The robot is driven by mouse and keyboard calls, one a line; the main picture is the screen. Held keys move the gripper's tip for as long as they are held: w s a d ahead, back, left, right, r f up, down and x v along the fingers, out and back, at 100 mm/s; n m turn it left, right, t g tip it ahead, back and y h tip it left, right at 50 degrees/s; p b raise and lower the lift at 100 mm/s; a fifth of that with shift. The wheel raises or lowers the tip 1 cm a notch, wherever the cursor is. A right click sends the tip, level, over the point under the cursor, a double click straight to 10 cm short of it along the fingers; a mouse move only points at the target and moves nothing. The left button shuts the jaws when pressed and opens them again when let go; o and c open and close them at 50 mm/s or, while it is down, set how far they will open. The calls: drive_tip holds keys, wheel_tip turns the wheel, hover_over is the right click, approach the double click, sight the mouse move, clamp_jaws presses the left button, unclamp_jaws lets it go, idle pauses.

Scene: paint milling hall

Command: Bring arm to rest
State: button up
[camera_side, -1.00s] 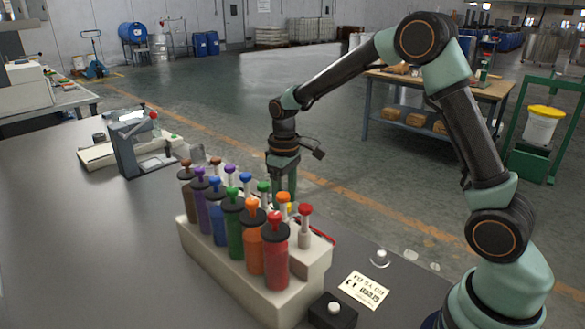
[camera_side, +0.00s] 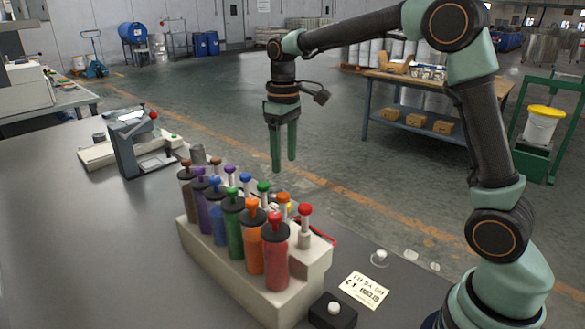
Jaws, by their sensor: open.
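My gripper (camera_side: 284,163) hangs in the air above and behind the rack of colored bottles, its two green fingers pointing down. The fingers stand apart with nothing between them. My arm reaches up from the base at the lower right and bends over to the left. The white rack (camera_side: 305,272) stands on the grey table and holds a front row of capped bottles, among them a red one (camera_side: 276,258), an orange one (camera_side: 249,250) and a green one (camera_side: 233,230). Smaller colored-topped pieces stand in the row behind. My gripper touches none of them.
A grey press-like device (camera_side: 124,150) stands farther back on the table (camera_side: 90,240). A black box with a white button (camera_side: 333,312) and a printed label card (camera_side: 364,290) lie at the front right. The table's left part is clear.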

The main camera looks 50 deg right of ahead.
drive_tip(key=shift+r, duration=0.45)
drive_tip(key=s+a+m+t, duration=0.1)
drive_tip(key=s+t, duration=0.1)
drive_tip(key=s, duration=0.6)
drive_tip(key=s+r+m+t, duration=0.1)
drive_tip(key=s+t, duration=0.2)
drive_tip(key=s, duration=0.5)
drive_tip(key=shift+s+a+r+m+t, duration=0.2)
drive_tip(key=shift+s+a+m+t, duration=0.1)
drive_tip(key=shift+a+m, duration=0.1)
